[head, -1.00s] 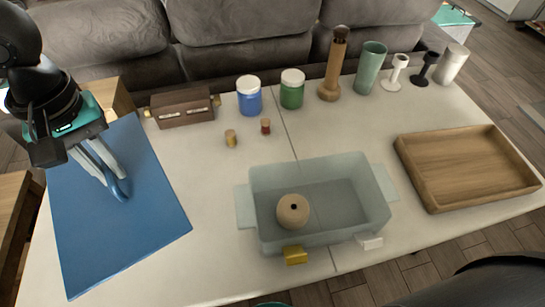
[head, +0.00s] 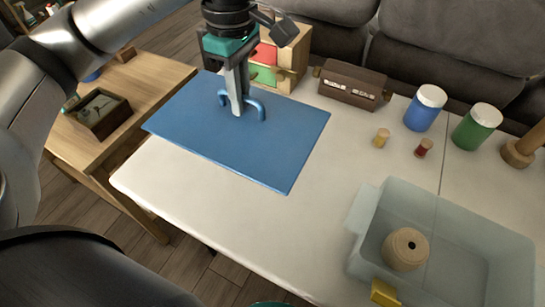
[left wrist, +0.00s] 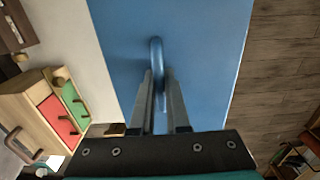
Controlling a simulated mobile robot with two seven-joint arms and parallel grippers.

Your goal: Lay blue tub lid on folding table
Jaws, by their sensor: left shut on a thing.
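The blue tub lid (head: 230,150) is a flat blue rectangle with an arched handle (head: 258,106) on top. My left gripper (head: 238,108) is shut on that handle, with its fingers pointing down. In the left wrist view the fingers (left wrist: 160,95) close around the blue handle, and the lid (left wrist: 205,45) fills the middle. The lid is over the left end of the white folding table (head: 175,185); I cannot tell whether it touches the top. The clear tub (head: 455,215) is open at the lower right, with a tan spool inside. My right gripper is not in view.
A brown box (head: 350,84), blue jar (head: 425,108), green jar (head: 477,126) and two small spools stand along the back. A small drawer cabinet (head: 290,55) is behind the lid. A wooden side table (head: 150,75) with an open box adjoins on the left.

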